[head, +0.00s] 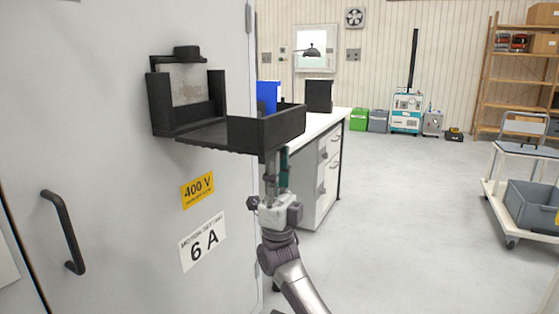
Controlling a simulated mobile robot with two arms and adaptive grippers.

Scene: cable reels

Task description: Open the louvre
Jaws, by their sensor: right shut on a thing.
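The louvre (205,132) is a black flap-like piece on the grey cabinet door. It sticks out from the door toward the right, with a raised lip along its outer end. Behind it on the door is a black frame (160,102) around a light, worn-looking patch. My right gripper (277,160) points up from below at the louvre's outer right corner and is shut on it; the fingertips are partly hidden by the lip. My left gripper is not in view.
The cabinet door (110,210) fills the left side and carries a black handle (65,232). A white bench (315,175) stands behind my right gripper. The floor to the right is clear up to a trolley (500,205).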

